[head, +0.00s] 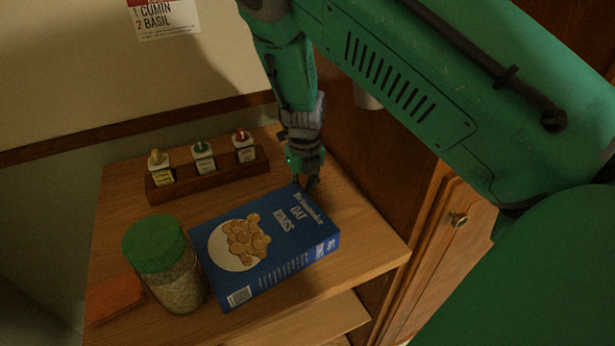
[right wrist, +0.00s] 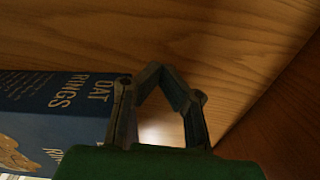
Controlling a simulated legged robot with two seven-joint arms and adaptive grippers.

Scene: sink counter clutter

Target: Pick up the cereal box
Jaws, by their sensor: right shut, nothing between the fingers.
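The cereal box (head: 265,243) is blue with "OAT RINGS" on it and lies flat on the wooden counter, its printed face up. Its top end also shows at the left of the right wrist view (right wrist: 48,107). My right gripper (head: 309,185) comes down from above at the far right corner of the box. In the right wrist view its fingers (right wrist: 158,72) meet at the tips, empty, beside the box's top end. I cannot tell whether a finger touches the box. My left gripper is not in view.
A green-lidded jar (head: 177,283) stands close to the left of the box, with an orange-red block (head: 114,298) beside it. A wooden rack (head: 209,177) with several small bottles is behind. A wooden cabinet wall (head: 350,135) rises to the right. Bare counter (head: 370,245) lies right of the box.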

